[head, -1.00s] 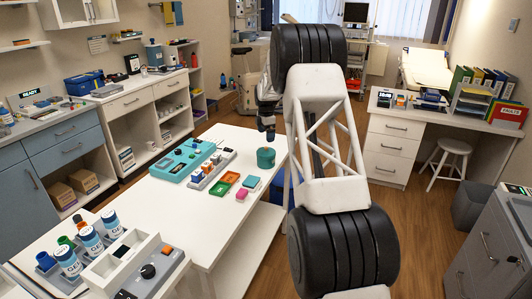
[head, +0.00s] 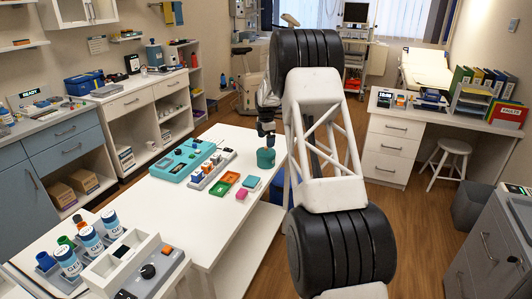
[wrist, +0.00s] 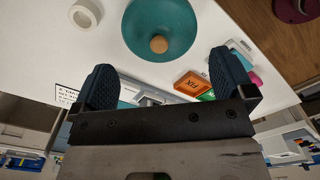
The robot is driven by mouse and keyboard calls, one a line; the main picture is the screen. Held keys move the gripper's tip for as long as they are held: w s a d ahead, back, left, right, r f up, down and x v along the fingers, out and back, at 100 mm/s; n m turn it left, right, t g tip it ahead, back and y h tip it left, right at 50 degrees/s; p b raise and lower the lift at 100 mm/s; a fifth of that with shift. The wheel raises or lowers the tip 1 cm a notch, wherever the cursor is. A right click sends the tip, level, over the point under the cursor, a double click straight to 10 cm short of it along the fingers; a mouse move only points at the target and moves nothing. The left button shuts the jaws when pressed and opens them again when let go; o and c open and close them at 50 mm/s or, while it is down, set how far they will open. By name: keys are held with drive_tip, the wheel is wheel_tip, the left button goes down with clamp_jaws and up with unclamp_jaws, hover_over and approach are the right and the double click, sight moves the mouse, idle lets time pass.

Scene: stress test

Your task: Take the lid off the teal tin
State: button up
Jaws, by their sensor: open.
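The teal tin (head: 265,160) stands upright near the right edge of the white table (head: 165,216). From above in the wrist view, its round teal lid (wrist: 160,17) has a small tan knob (wrist: 159,44) on it. My gripper (wrist: 163,62) is open, with one dark finger to each side of the knob's line in that view and nothing between them. In the head view my gripper (head: 267,136) hangs just above the tin, partly hidden by my arm. I cannot tell whether the fingers touch the lid.
Left of the tin lie a green tray (head: 224,182), an orange tray (head: 231,177), a pink block (head: 242,194), a grey holder strip (head: 213,170) and a teal case (head: 188,158). A white ring (wrist: 86,13) lies near the lid in the wrist view.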

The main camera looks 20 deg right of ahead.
sight(266, 150)
drive_tip(key=shift+f, duration=2.65)
drive_tip(key=c, duration=0.9)
drive_tip(key=shift+f, duration=0.1)
drive_tip(key=shift+c, duration=0.7)
